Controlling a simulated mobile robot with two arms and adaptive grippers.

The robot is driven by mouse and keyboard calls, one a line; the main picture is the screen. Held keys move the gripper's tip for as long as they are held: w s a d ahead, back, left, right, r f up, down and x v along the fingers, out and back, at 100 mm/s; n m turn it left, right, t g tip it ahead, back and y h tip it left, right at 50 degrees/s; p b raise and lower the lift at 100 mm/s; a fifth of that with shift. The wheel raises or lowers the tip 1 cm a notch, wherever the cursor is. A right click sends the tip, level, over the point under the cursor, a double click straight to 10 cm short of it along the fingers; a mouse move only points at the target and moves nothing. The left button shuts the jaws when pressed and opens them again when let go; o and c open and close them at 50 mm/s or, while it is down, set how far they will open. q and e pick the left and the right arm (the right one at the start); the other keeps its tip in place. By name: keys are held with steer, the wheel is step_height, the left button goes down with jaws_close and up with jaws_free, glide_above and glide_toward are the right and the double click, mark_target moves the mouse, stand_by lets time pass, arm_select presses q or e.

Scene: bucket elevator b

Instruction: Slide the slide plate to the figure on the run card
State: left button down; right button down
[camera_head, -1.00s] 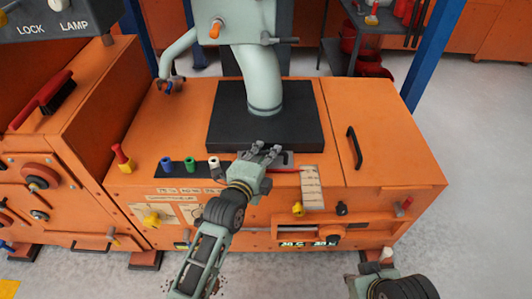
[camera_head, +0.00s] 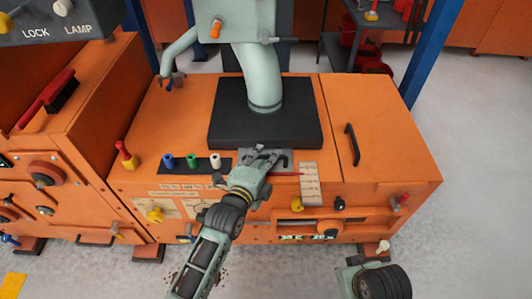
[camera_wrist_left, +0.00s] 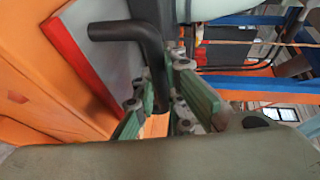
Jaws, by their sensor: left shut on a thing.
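The grey slide plate (camera_head: 256,155) shows as a small strip in front of the black hopper base on the orange machine. A thin red pointer (camera_head: 285,174) reaches right to a pale marked scale (camera_head: 310,185). My left gripper (camera_head: 264,163) is shut at the plate's front. In the left wrist view its green fingers (camera_wrist_left: 160,112) close around a bent black handle (camera_wrist_left: 125,32), beside a grey plate with a red edge (camera_wrist_left: 95,65). Papers (camera_head: 178,207) hang on the front panel, their writing too small to read. My right arm shows at the bottom right; its fingers are hidden.
Blue, green and white knobs (camera_head: 192,160) stand left of my left gripper. A black handle (camera_head: 353,145) is on the lid to the right. A yellow knob (camera_head: 297,205) sits below the scale. A pale bent pipe (camera_head: 262,80) rises behind.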

arm_select(q)
steer(key=shift+f, duration=0.15)
steer(key=c, duration=1.8)
jaws_free()
steer(key=v, duration=1.2)
